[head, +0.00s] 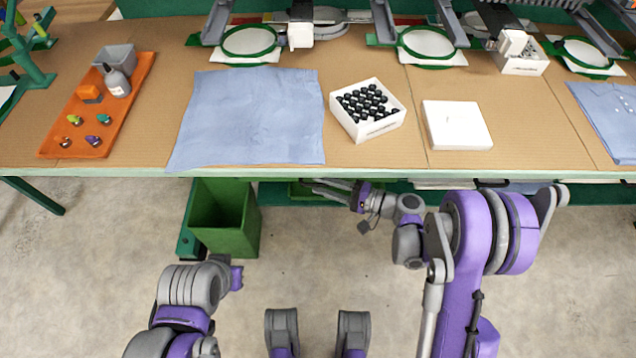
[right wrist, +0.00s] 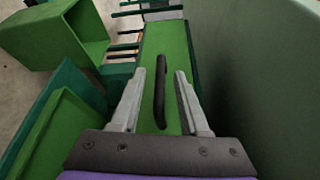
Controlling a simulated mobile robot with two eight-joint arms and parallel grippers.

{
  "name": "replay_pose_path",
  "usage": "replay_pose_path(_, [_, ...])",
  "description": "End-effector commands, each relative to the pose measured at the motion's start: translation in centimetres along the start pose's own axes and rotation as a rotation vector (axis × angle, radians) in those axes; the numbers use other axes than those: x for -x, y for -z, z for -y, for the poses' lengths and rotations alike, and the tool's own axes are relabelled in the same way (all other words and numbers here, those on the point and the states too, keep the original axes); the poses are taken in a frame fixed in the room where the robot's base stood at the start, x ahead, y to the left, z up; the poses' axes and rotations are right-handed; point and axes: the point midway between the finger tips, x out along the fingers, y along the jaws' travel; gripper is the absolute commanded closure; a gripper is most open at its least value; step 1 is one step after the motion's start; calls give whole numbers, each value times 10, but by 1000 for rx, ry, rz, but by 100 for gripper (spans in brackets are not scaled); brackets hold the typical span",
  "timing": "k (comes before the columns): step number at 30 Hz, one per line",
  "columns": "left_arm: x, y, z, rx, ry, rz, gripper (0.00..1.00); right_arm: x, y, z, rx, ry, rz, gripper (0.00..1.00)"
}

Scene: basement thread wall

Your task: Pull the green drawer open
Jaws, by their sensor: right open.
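The green drawer's front (right wrist: 176,100) shows in the right wrist view as a narrow green panel with a dark upright bar handle (right wrist: 160,92). My right gripper (right wrist: 170,72) is open, with one finger on each side of the handle. The fingers look apart from the handle; I cannot tell how deep they reach around it. In the head view my right gripper (head: 314,188) is just under the table's front edge, by a green part mostly hidden by the tabletop. My left arm is low at the left in the head view, but its fingers do not show.
An open green bin (head: 228,228) stands on the floor left of my right gripper; it also shows in the right wrist view (right wrist: 62,42). The tabletop (head: 390,160) overhangs the drawer area. On it are a blue cloth (head: 250,120), a white box (head: 345,123) and an orange tray (head: 60,138).

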Motion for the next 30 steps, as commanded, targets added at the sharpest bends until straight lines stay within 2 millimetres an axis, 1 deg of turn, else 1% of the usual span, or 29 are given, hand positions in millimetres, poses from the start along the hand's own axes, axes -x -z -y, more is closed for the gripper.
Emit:
replay_pose_path(1, [-1,0,0,0,0,0,100,-6,0,0,0,0,1,55])
replay_pose_path(5, [-1,0,0,0,0,0,100,-14,0,0,0,0,1,55])
replay_pose_path(13, [-1,0,0,0,0,0,100,-15,0,0,0,0,-1,55])
replay_pose_path(14, [-1,0,0,0,0,0,100,-15,0,0,0,0,-1,57])
replay_pose_path(15, [-1,0,0,0,0,0,100,-15,0,0,0,0,-1,64])
replay_pose_path(17, [-1,0,0,0,0,0,100,-15,0,0,0,0,-1,75])
replay_pose_path(21, [-1,0,0,0,0,0,100,-15,0,0,0,0,-1,100])
replay_pose_path(30, [-1,0,0,0,0,0,100,-15,0,0,0,0,-1,100])
